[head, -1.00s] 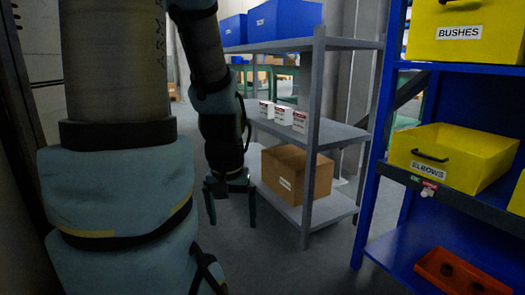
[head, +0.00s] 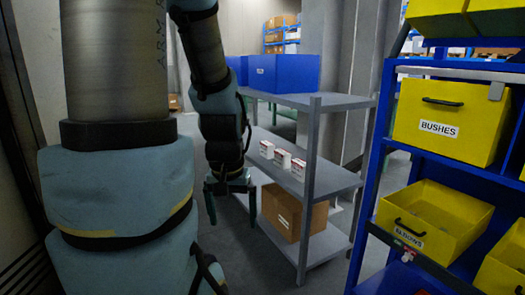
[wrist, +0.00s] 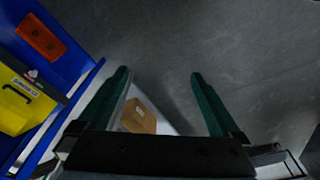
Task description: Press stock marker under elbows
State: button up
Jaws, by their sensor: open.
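The yellow ELBOWS bin (head: 436,217) sits on a blue rack at the right in the head view. On the shelf edge under its label is a small red and white stock marker (head: 408,256), with a bit of green beside it; its face is too small to read. The bin also shows at the left of the wrist view (wrist: 17,105), with a small marker-like spot by its label. My gripper (head: 231,205) is open and empty, pointing down, well left of the rack and apart from the marker. Its two green fingers show in the wrist view (wrist: 159,76).
A grey shelf unit (head: 330,180) stands between my gripper and the rack, holding a cardboard box (head: 296,212), small white boxes (head: 282,158) and blue crates (head: 284,72). A yellow BUSHES bin (head: 450,118) is above the ELBOWS bin. Bare floor lies below my gripper.

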notch_tip(320, 180, up, 2)
jog(key=shift+p, duration=0.4)
